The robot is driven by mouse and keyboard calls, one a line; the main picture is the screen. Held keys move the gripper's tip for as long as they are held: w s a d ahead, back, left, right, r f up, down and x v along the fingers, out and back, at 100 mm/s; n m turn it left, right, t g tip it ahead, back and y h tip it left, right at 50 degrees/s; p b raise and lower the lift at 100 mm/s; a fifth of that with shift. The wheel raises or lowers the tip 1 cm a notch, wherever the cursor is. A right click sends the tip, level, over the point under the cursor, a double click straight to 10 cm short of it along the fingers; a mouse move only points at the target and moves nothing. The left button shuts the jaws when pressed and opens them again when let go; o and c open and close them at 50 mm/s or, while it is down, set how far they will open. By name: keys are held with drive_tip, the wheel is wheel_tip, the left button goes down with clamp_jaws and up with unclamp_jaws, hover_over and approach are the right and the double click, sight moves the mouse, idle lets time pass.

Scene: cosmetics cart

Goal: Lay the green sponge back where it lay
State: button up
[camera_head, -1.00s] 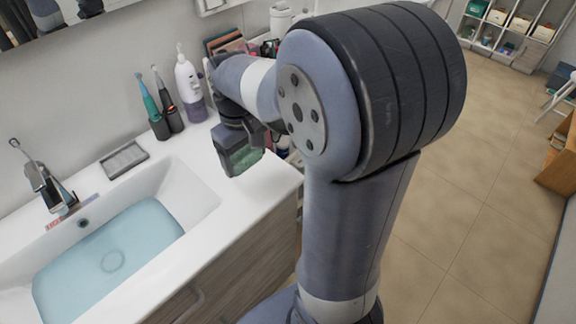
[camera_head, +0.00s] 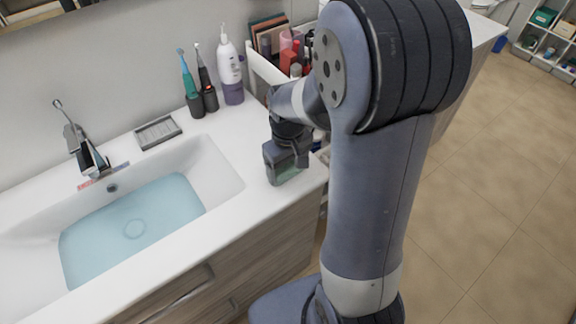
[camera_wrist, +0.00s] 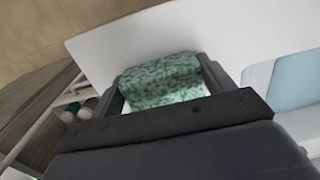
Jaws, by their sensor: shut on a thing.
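The green sponge (camera_wrist: 163,82) is speckled green with a paler lower part. It sits between the two fingers of my gripper (camera_wrist: 165,85), which is shut on it. In the head view my gripper (camera_head: 287,165) is at the right end of the white counter (camera_head: 248,182), right of the basin. Only a thin green edge of the sponge (camera_head: 287,176) shows below the fingers there. I cannot tell whether the sponge touches the counter. A grey ribbed soap dish (camera_head: 158,132) lies behind the basin and looks empty.
The basin (camera_head: 215,178) holds blue water (camera_head: 130,230), with a tap (camera_head: 82,145) behind it. Two electric toothbrushes (camera_head: 198,85) and a white-and-purple bottle (camera_head: 230,68) stand along the wall. A cart with cosmetics (camera_head: 290,50) is right of the counter.

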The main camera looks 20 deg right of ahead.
sight(288, 166)
drive_tip(key=shift+f, duration=0.1)
drive_tip(key=o, duration=0.4)
drive_tip(key=shift+f, duration=0.1)
drive_tip(key=o, duration=0.5)
wheel_tip(288, 166, up, 12)
drive_tip(key=shift+r, duration=0.25)
